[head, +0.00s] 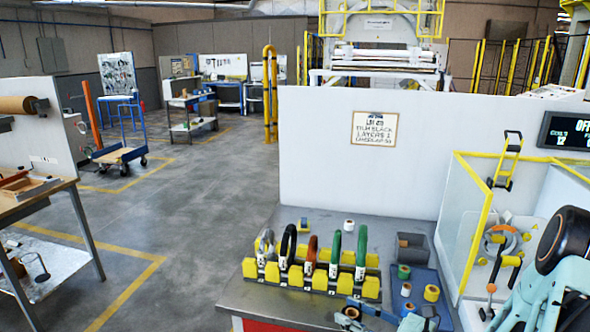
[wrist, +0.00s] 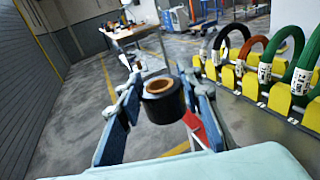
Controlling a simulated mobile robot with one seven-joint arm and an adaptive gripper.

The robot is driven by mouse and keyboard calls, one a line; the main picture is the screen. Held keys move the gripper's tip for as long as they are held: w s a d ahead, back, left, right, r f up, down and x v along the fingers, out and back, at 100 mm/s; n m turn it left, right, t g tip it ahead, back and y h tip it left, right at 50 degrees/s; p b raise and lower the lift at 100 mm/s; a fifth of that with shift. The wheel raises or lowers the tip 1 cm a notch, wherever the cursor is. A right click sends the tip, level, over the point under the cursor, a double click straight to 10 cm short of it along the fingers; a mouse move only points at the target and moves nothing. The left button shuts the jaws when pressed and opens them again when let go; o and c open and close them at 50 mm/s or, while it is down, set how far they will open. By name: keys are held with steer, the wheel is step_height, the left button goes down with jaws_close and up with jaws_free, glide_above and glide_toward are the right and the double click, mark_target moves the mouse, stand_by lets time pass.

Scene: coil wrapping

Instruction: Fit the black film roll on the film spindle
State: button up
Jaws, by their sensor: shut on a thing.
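The black film roll (wrist: 164,108) has a brown core and sits between the two blue fingers of my gripper (wrist: 167,101) in the wrist view. The fingers are shut on its sides, and its open core faces the camera. In the head view my gripper (head: 362,314) is at the bottom edge, in front of the coil rack, with the roll partly cut off. A wrapping station with a ring (head: 501,241) and yellow rollers stands behind clear panels at the right. I cannot tell which part there is the film spindle. My gripper is well left of that station.
A yellow rack (head: 318,280) holds several coils upright on the grey table (head: 262,308). A blue mat (head: 418,283) with small tape rolls and a grey bin (head: 412,246) lie right of it. Yellow-framed clear panels (head: 462,225) edge the station. Open floor lies left of the table.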

steer(key=shift+w+a+r+m+t+h, duration=0.15)
steer(key=shift+a+r+m+t+h, duration=0.15)
steer(key=shift+m+t+h, duration=1.3)
steer(key=shift+t+h, duration=0.1)
steer(key=shift+d+f+m+t+h, duration=0.25)
steer(key=shift+m+t+h, duration=0.35)
steer(key=shift+h, duration=0.1)
steer(key=shift+s+d+f+m+h, duration=0.1)
steer(key=shift+s+f+m+h, duration=0.2)
steer(key=shift+s+f+h, duration=0.15)
steer(key=shift+w, duration=0.1)
